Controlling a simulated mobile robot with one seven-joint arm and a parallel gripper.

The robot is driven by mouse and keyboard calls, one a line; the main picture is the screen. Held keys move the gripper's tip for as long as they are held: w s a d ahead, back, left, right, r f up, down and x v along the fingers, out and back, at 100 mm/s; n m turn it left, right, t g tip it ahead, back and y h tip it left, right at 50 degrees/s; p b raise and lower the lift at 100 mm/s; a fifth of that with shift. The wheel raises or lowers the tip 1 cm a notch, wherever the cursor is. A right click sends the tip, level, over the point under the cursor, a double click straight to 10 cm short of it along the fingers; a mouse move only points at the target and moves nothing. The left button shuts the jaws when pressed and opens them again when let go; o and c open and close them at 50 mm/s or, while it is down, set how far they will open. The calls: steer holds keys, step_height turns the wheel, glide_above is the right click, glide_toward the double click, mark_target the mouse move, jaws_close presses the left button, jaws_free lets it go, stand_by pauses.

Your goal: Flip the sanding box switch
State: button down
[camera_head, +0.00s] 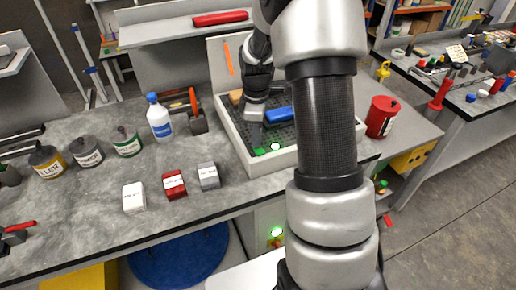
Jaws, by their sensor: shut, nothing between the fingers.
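The sanding box (238,142) is a light grey open-topped box with a raised back panel, standing on the grey workbench. A small green part (259,151) and a pale round part (276,147) show inside its front edge; I cannot tell which is the switch, or its position. My gripper (253,118) points down over the left part of the box, shut and empty, just behind the green part. I cannot tell whether it touches anything. My arm hides part of the box's right side.
A blue block (279,114) lies in the box. Left of it are a white bottle (159,118), several cans and three small boxes, including a red one (174,185). A red can (381,117) stands to the right. A green light (277,232) glows below the bench top.

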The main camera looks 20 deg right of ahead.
step_height(320, 180, up, 7)
steer(key=p, duration=0.4)
steer(key=shift+f, duration=0.15)
stand_by(0.5)
steer(key=s+a+r+m+t, duration=0.2)
steer(key=s+a+r+m, duration=0.15)
steer(key=r, duration=0.65)
steer(key=s+a+r+m+t, duration=0.1)
steer(key=s+a+r+m, duration=0.2)
steer(key=s, duration=0.6)
steer(key=s+a+r+m+t, duration=0.2)
steer(key=s+a+r+m, duration=0.1)
steer(key=s+r+m, duration=0.2)
steer(key=s+r, duration=0.2)
steer(key=s, duration=0.2)
steer(key=shift+s+a+t, duration=0.2)
steer(key=shift+s+t, duration=0.05)
steer(key=shift+t, duration=0.05)
steer(key=shift+w+f+m, duration=0.1)
steer(key=shift+m, duration=0.15)
